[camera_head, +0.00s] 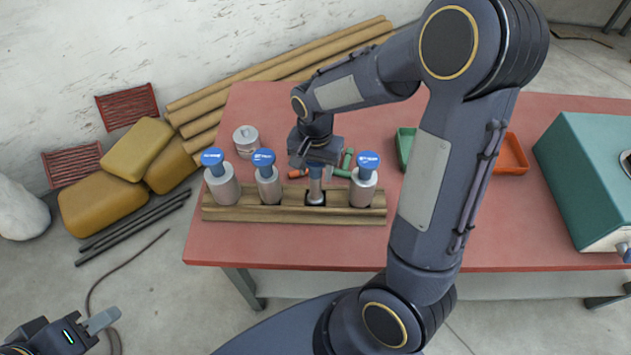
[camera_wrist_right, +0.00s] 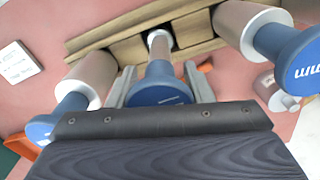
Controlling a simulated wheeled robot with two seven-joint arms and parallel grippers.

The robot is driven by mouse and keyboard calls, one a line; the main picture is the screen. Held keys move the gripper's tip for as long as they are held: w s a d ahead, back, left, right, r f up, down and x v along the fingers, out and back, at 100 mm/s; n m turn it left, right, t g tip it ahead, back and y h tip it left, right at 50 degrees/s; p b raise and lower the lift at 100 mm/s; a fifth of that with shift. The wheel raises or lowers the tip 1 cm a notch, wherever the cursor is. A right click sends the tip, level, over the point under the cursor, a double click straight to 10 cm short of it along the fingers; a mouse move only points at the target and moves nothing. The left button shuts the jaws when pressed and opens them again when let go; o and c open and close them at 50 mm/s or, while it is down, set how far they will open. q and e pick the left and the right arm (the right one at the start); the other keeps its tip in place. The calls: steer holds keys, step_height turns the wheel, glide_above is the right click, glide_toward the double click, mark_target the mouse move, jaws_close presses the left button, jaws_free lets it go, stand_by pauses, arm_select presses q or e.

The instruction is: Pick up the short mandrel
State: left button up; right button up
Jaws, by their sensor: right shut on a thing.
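The short mandrel (camera_head: 316,187) is a slim grey cylinder with a blue top, upright at the third socket of the wooden rack (camera_head: 260,215). Its lower end is at the dark socket; I cannot tell whether it is seated or slightly raised. My right gripper (camera_head: 316,164) points down and is shut on its blue upper part. In the right wrist view, the right gripper's fingers (camera_wrist_right: 158,88) flank the blue top (camera_wrist_right: 160,85), with the grey shaft beyond. My left gripper (camera_head: 98,322) is low at the bottom left corner, away from the table; its opening is unclear.
Thicker blue-topped mandrels stand in the rack: two to the left (camera_head: 221,185) (camera_head: 268,187) and one to the right (camera_head: 363,188). A grey can (camera_head: 246,141) stands behind. Green (camera_head: 404,148) and orange (camera_head: 512,155) bins and a teal machine (camera_head: 590,170) are on the red table (camera_head: 225,250).

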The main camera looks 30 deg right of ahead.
steer(key=shift+c, duration=1.2)
